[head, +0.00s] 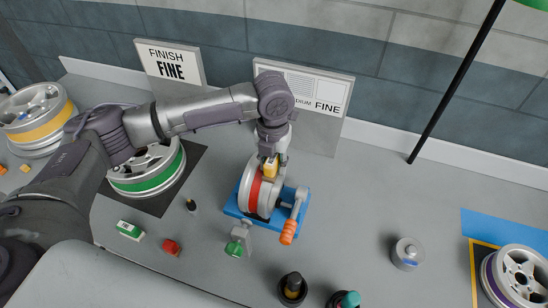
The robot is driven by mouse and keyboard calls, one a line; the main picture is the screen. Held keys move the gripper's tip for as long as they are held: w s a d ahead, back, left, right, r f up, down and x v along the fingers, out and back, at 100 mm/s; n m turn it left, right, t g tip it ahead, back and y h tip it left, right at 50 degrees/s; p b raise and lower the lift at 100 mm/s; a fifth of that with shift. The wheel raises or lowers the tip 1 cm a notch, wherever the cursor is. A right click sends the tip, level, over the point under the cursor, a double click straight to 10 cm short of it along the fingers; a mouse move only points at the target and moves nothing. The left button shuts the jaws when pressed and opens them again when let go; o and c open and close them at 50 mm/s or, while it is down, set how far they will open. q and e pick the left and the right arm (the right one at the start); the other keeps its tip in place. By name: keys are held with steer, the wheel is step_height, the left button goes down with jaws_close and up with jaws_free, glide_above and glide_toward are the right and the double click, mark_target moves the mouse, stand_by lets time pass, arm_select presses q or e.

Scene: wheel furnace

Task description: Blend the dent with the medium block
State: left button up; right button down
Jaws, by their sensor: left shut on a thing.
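A small wheel with a red band (252,190) stands upright in a blue stand (296,218) with an orange-handled crank (288,232). My left gripper (270,165) reaches down over the top of the wheel. It is shut on a yellow-orange block (270,170), which is at the wheel's upper right side. I cannot tell whether the block touches the rim. No dent can be made out on the wheel. My right gripper is not in view.
A green-and-white block (130,231) and a red block (171,247) lie at the front left. A green-banded wheel (150,172) lies behind them. Dark round pots (292,289) stand in front, and a silver canister (407,253) at right. Signs (170,65) line the wall.

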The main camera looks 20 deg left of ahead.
arm_select(q)
steer(key=shift+s+a+r+p, duration=0.1)
steer(key=shift+s+p, duration=0.25)
steer(key=shift+s, duration=0.35)
steer(key=shift+w, duration=2.2)
